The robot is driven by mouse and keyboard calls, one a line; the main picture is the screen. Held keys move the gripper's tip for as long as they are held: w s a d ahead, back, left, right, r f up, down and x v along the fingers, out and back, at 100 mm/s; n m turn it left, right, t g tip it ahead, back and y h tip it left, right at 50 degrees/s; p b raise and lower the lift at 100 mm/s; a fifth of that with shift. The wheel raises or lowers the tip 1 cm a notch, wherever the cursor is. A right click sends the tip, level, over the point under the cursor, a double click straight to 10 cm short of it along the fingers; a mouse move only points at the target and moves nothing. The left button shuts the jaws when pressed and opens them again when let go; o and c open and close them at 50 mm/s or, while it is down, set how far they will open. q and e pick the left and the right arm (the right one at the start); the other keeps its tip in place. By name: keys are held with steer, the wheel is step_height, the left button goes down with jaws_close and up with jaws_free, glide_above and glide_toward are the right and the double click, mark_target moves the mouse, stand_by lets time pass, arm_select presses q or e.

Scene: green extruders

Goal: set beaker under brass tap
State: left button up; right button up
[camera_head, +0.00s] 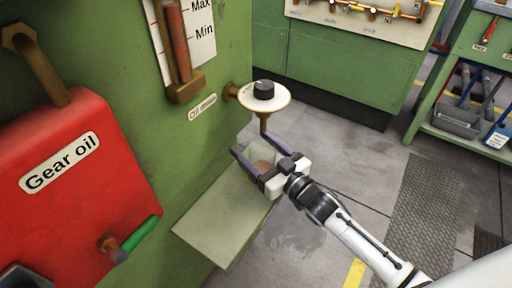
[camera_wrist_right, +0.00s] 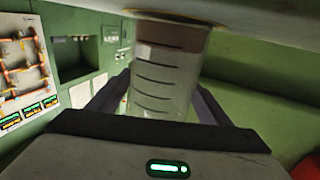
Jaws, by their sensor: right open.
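The brass tap (camera_head: 264,122) juts from the green machine, with a white disc and black knob on top and its spout pointing down. The clear beaker (camera_head: 264,158) stands upright on the green shelf (camera_head: 215,222), below the spout as seen from the head. It has dark graduation lines and a brownish layer, also seen in the right wrist view (camera_wrist_right: 165,85), which appears upside down. My right gripper (camera_head: 250,146) is open, with a finger on each side of the beaker; I cannot tell whether they touch it. My left gripper is out of view.
A red gear oil tank (camera_head: 75,185) with a green-handled valve is at the left. A sight gauge (camera_head: 178,45) hangs above the shelf. A green rack (camera_head: 470,140) with tools and bins stands at the right. The grey floor between is clear.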

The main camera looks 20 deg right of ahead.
mark_target(272, 162)
steer(key=shift+r, duration=0.15)
steer(key=p+v, duration=0.1)
steer(key=v, duration=1.1)
stand_by(1.6)
